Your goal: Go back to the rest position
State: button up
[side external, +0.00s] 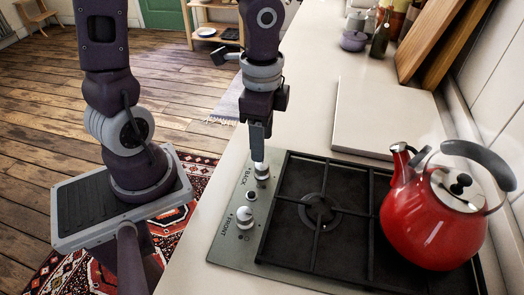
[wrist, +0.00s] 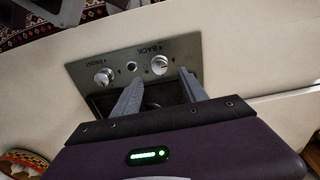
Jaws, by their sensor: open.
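My gripper (side external: 257,150) points down just above the back knob (side external: 262,170) of the stove's control panel. In the wrist view my gripper (wrist: 160,77) shows two fingers apart with nothing held between them. The back knob (wrist: 159,65) appears just beyond the fingertips; I cannot tell whether they touch it. The front knob (side external: 244,216) is clear of my gripper and also shows in the wrist view (wrist: 104,77).
A red kettle (side external: 430,220) stands on the right of the black-grated stove (side external: 225,247). A pale board (side external: 380,115) lies behind the stove. Wooden boards (side external: 430,40) lean on the wall, near a bottle (side external: 379,42) and small pot (side external: 353,41). The counter's left strip is bare.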

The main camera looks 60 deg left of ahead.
jog(key=shift+r, duration=0.3)
jog(key=s+a+r+n+t, duration=0.1)
jog(key=s+r+n+t, duration=0.4)
jog(key=s+r+n, duration=0.3)
notch_tip(320, 180, up, 4)
jog(key=shift+s+r+n+t, duration=0.2)
jog(key=shift+r+n+t, duration=0.1)
jog(key=shift+n, duration=0.1)
jog(key=shift+a, duration=0.1)
dwell(1.2)
